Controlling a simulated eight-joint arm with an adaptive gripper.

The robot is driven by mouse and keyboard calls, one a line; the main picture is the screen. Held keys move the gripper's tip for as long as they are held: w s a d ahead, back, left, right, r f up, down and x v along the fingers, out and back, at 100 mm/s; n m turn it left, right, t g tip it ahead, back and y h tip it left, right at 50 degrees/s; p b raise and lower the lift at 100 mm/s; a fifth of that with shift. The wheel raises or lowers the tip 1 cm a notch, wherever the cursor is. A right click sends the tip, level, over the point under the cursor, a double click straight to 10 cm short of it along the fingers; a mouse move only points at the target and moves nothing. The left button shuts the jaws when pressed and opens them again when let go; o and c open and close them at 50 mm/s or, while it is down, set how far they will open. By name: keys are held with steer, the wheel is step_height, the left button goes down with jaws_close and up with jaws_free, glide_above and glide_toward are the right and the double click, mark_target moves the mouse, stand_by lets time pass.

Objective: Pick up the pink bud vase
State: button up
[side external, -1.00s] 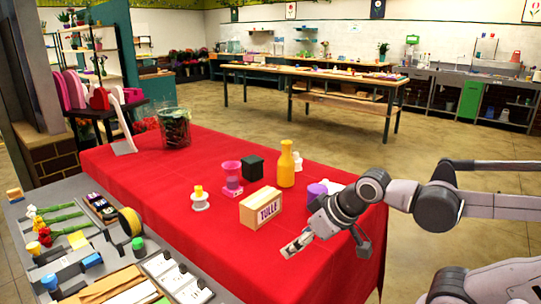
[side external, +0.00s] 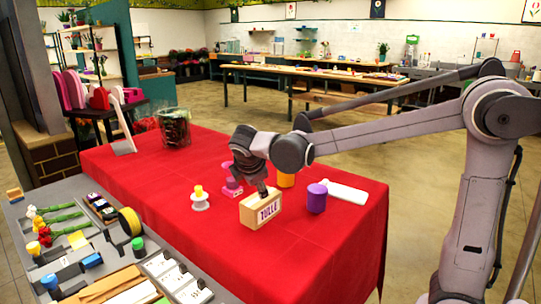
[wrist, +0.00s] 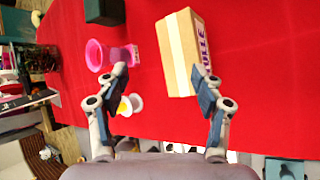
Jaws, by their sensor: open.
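The pink bud vase (wrist: 97,55) shows at upper left in the wrist view, its flared mouth facing left, with a small pink labelled piece at its right end. In the side view only parts of pink (side external: 232,186) show, since my arm hides the rest. My gripper (wrist: 163,75) is open and empty over the red cloth. In the wrist view its left fingertip overlaps the vase's right end; I cannot tell whether they touch. Its right fingertip overlaps the lower edge of the tulle box (wrist: 182,55). In the side view my gripper (side external: 259,186) is just above that box.
A white spool with a yellow top (side external: 200,200) stands left of the tulle box. A dark cube (wrist: 104,11) is near the vase. The front red cloth (side external: 300,255) is clear.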

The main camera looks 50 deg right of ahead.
steer(key=w+n+h, duration=0.3)
steer(key=w+n, duration=0.1)
steer(key=w, duration=0.3)
steer(key=n+h, duration=0.3)
steer(key=n, duration=0.1)
glide_toward(229, 174)
steer(key=d, duration=0.2)
steer(key=shift+n, duration=0.3)
steer(key=x, duration=1)
steer(key=shift+w+f, duration=0.45)
steer(key=shift+c, duration=0.3)
jaws_close()
